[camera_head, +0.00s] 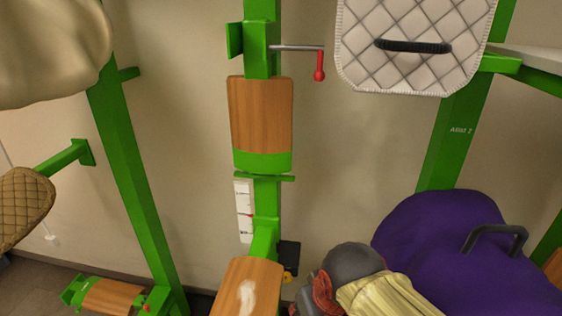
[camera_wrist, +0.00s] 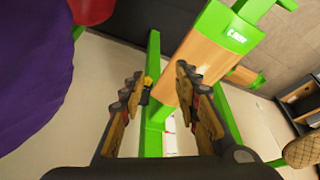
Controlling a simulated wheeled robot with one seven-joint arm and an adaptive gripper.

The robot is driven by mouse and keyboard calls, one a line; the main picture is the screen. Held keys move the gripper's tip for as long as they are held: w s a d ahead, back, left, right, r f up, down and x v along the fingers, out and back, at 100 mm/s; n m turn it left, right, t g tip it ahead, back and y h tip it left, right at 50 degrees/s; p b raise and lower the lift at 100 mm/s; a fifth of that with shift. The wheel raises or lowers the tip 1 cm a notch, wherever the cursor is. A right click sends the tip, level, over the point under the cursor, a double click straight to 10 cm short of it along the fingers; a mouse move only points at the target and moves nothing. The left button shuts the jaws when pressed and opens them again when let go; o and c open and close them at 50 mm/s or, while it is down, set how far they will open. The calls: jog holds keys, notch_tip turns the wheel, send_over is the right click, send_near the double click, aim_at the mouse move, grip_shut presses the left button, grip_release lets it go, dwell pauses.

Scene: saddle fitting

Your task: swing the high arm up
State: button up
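The upper wood-faced arm (camera_head: 261,115) lies flat along the central green post (camera_head: 257,47), with a green strip at its bottom end. A lower wood-faced arm (camera_head: 236,292) juts from the same post toward the camera, with a pale mark on it. I cannot tell for sure which is the high arm. In the wrist view the nearer wood-faced arm (camera_wrist: 199,68) has a labelled green end. My gripper (camera_wrist: 156,80) is open, its two fingers apart and nothing held between them. My dark wrist (camera_head: 352,262) hides the fingers in the head view.
A purple covered shape (camera_head: 430,235) with a dark handle stands close right of my wrist. A red-ended rod (camera_head: 319,68) sticks out at the post top. A quilted white pad (camera_head: 405,70) hangs upper right. Another wood-faced arm (camera_head: 108,296) is low left.

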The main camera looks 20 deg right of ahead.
jog(key=w+d+f+n+t+h+p, duration=0.15)
jog(key=w+d+f, duration=0.25)
jog(key=w+d, duration=0.45)
jog(key=w+d+f+n+t+h+p, duration=0.1)
jog(key=w+d+f+n+p, duration=0.2)
jog(key=w+d, duration=0.55)
jog(key=w+d+f+n+t+h, duration=0.1)
jog(key=w+d+f+n, duration=0.1)
jog(key=w+d+f, duration=0.6)
jog(key=n+t+y, duration=0.8)
jog(key=n+t, duration=0.2)
jog(key=n, duration=0.5)
send_near(290, 180)
jog(key=x, duration=0.4)
jog(key=shift+a+h+p, duration=0.1)
jog(key=shift+h+p, duration=0.15)
jog(key=shift+p, duration=0.15)
jog(key=w, duration=0.3)
jog(key=w+a, duration=0.1)
jog(key=w, duration=0.3)
jog(key=shift+w+a, duration=0.15)
jog(key=shift+a, duration=0.05)
jog(key=shift+c, duration=1.4)
